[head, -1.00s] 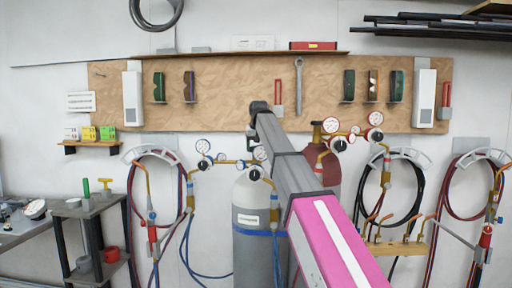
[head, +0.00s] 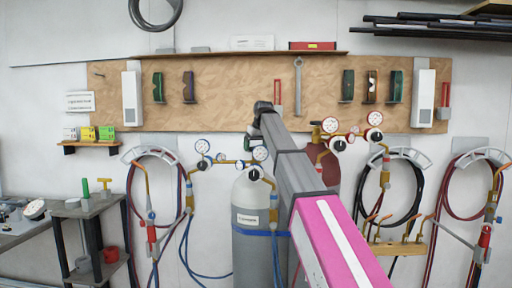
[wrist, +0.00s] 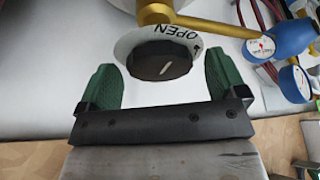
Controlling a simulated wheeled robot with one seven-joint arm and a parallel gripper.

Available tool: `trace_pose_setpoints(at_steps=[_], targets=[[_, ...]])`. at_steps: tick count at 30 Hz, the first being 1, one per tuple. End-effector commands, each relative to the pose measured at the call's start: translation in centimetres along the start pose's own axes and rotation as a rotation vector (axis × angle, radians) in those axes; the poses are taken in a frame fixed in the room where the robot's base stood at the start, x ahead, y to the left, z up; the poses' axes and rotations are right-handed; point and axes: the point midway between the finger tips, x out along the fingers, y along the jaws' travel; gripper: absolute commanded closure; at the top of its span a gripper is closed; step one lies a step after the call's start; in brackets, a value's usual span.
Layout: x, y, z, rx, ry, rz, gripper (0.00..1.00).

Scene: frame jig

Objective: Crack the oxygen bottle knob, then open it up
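The oxygen bottle (head: 251,218) is a grey cylinder with a blue band and a white label, standing below the board in the head view. Its dark round knob (wrist: 158,62) shows in the wrist view, in front of a white disc marked OPEN (wrist: 174,32) with an arrow. My gripper (wrist: 162,78) has two green fingers spread apart, one on each side of the knob. A gap shows between the knob and each finger. In the head view my gripper (head: 250,143) is small above the bottle top and partly hidden by my arm.
Gauges (head: 259,153) and a brass regulator sit around the bottle top. A dark red bottle (head: 327,165) stands to its right, partly behind my arm. A blue-backed gauge (wrist: 290,38) lies right of the gripper. Hoses hang on both sides.

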Motion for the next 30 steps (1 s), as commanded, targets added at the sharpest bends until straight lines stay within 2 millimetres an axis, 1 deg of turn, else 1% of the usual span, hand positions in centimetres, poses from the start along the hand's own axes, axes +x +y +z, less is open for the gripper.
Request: trace_pose_setpoints(at_steps=[4, 7, 11, 15, 21, 25, 30], targets=[[-0.1, 0.0, 0.0, 0.001, 0.0, 0.0, 0.09], [-0.9, 0.0, 0.0, 0.001, 0.001, 0.001, 0.09], [-2.9, 0.0, -0.1, 0.001, 0.001, 0.001, 0.09], [-5.6, 0.0, -0.1, 0.0, 0.002, 0.001, 0.09], [-8.9, 0.0, -0.1, 0.0, 0.001, 0.001, 0.09], [-10.2, 0.0, 0.0, 0.0, 0.001, 0.0, 0.09], [-10.8, 0.0, 0.0, 0.0, 0.0, 0.0, 0.09]])
